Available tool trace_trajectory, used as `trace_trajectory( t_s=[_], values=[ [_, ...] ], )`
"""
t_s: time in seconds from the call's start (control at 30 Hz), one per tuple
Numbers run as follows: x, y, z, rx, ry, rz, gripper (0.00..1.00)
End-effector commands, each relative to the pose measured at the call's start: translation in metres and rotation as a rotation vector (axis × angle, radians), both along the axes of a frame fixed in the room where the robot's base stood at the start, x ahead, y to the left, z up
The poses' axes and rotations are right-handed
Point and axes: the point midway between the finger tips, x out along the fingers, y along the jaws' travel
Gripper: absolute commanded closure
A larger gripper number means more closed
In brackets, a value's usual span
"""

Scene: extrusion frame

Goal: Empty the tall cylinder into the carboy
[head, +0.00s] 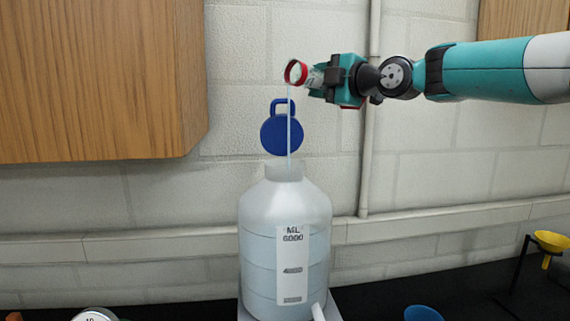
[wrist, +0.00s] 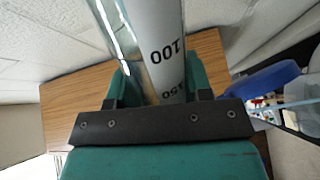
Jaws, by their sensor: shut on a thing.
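My gripper (head: 330,78) is shut on the tall cylinder, high above the carboy and to the right of its mouth. The cylinder (head: 296,73) is tipped, with its red-rimmed mouth facing left and toward the head camera. A thin, pale stream of liquid (head: 289,120) falls from the mouth down to the carboy's opening. The carboy (head: 265,205) is a large translucent white bottle with a label reading "ML 6000". In the wrist view, the cylinder (wrist: 160,45) lies between the green fingers (wrist: 160,88), with "100" and "150" markings on it. Most of the cylinder's body is hidden in the head view.
A blue round cap with a handle (head: 282,135) shows behind the stream, above the carboy. A wooden cabinet (head: 95,80) hangs at the left. A yellow funnel (head: 551,241) on a stand is at the right, and a blue object (head: 423,313) is at the bottom.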

Motion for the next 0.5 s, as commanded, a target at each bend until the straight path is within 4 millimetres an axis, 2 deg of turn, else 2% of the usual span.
trace_trajectory(
  t_s=[0.5],
  values=[
    [-0.0006,0.0004,0.0006,-0.019,-0.023,0.001,1.00]
  ],
)
